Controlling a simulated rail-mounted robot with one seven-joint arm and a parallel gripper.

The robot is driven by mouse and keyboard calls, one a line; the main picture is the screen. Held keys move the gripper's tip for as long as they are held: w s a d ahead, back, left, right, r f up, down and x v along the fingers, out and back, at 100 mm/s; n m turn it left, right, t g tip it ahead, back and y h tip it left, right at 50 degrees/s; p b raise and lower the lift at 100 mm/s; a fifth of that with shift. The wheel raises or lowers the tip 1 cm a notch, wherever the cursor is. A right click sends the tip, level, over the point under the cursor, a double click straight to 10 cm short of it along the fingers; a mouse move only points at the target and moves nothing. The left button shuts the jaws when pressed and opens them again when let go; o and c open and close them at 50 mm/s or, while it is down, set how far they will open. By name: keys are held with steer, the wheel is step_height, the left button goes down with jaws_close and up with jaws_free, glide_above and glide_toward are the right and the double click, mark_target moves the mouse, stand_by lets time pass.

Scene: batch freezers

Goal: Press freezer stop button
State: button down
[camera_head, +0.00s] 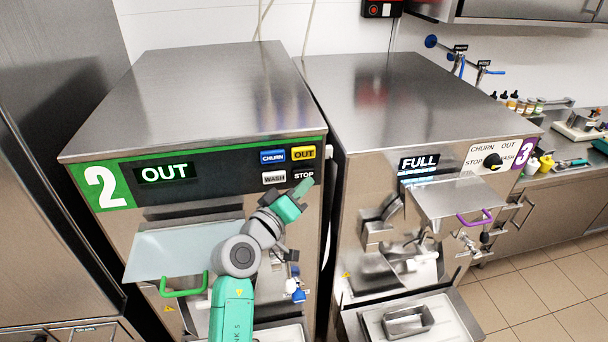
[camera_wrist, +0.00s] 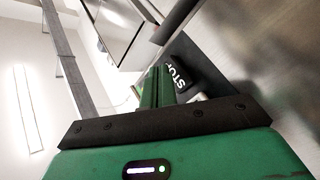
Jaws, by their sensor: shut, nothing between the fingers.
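The black STOP button (camera_head: 304,175) is at the lower right of the control panel on freezer 2 (camera_head: 190,85), right of the WASH button (camera_head: 274,177). The panel display (camera_head: 166,173) reads OUT. My gripper (camera_head: 303,188) is shut and empty, its green fingertips just below the STOP button. In the wrist view the STOP button (camera_wrist: 179,76) shows right beside the shut fingers (camera_wrist: 157,86), with its lettering partly hidden. I cannot tell whether the fingertips touch it.
A blue CHURN button (camera_head: 272,157) and a yellow OUT button (camera_head: 303,153) sit just above. A clear cover with a green handle (camera_head: 184,288) is on freezer 2's front. Freezer 3 (camera_head: 420,95), with a FULL display and a black knob (camera_head: 492,160), stands to the right.

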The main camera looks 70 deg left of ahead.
steer(key=shift+a, duration=0.1)
stand_by(0.6)
steer(key=shift+w+a+b, duration=0.1)
steer(key=shift+a+b, duration=0.2)
steer(key=shift+b, duration=0.05)
steer(key=shift+w+a+b, duration=0.1)
steer(key=shift+a+b, duration=0.3)
steer(key=shift+a, duration=0.1)
stand_by(0.5)
steer(key=shift+d, duration=0.1)
steer(key=shift+s+d+p, duration=0.2)
steer(key=shift+d+p, duration=0.2)
steer(key=shift+d, duration=0.4)
steer(key=shift+s+d+p, duration=0.2)
steer(key=shift+d+p, duration=0.15)
steer(key=shift+d, duration=0.45)
steer(key=shift+s+d+p, duration=0.15)
steer(key=shift+d+p, duration=0.2)
steer(key=shift+d, duration=0.5)
steer(key=shift+s+d+p, duration=0.2)
steer(key=shift+d+p, duration=0.15)
steer(key=shift+d, duration=0.45)
